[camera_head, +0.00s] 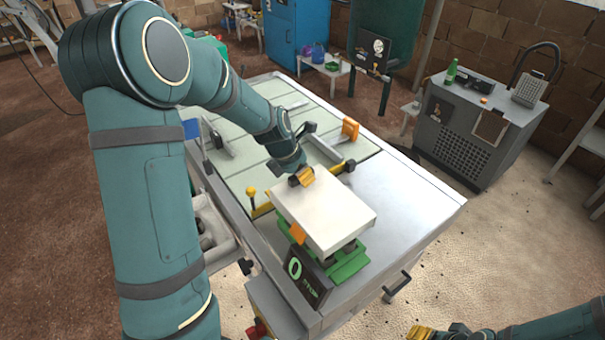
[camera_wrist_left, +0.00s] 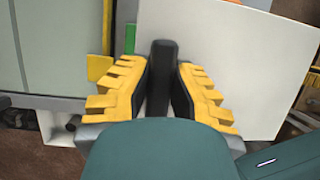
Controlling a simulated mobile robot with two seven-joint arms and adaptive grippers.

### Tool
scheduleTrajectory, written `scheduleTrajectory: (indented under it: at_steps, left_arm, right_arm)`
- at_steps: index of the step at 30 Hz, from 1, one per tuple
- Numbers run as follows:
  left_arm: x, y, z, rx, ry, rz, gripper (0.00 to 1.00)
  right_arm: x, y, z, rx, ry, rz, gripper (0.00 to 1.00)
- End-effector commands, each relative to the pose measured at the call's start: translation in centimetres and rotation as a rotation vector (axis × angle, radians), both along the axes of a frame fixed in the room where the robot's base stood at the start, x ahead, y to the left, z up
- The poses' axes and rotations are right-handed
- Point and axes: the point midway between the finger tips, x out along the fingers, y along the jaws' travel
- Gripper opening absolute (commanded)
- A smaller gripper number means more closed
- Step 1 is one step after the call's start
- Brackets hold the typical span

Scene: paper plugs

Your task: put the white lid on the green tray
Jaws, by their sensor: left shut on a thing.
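The white lid (camera_head: 326,212) is a flat slab over the green tray (camera_head: 350,264) near the front of the metal table. It also fills the upper right of the left wrist view (camera_wrist_left: 240,60). My left gripper (camera_head: 302,178) is at the lid's far-left edge, shut on a dark upright handle (camera_wrist_left: 162,75) beside the white surface. Dark round pieces (camera_head: 348,247) show between lid and tray. I cannot tell whether the lid rests on them. Most of the tray is hidden beneath the lid. My right gripper (camera_head: 420,332) is partly visible at the bottom edge, away from the table.
A black display (camera_head: 308,279) with a green mark stands at the table's front left. Bare metal table (camera_head: 415,200) is free to the right.

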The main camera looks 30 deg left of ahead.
Motion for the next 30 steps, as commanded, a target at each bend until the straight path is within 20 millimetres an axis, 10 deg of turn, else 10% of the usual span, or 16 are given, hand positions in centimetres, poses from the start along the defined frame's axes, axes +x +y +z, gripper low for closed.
scheduleTrajectory:
  at_steps: [30]
  left_arm:
    - [0.2, -0.1, -7.8, -0.011, 0.003, -0.004, 0.0]
  right_arm:
    - [0.0, 0.1, -5.2, -0.005, -0.001, -0.007, 0.47]
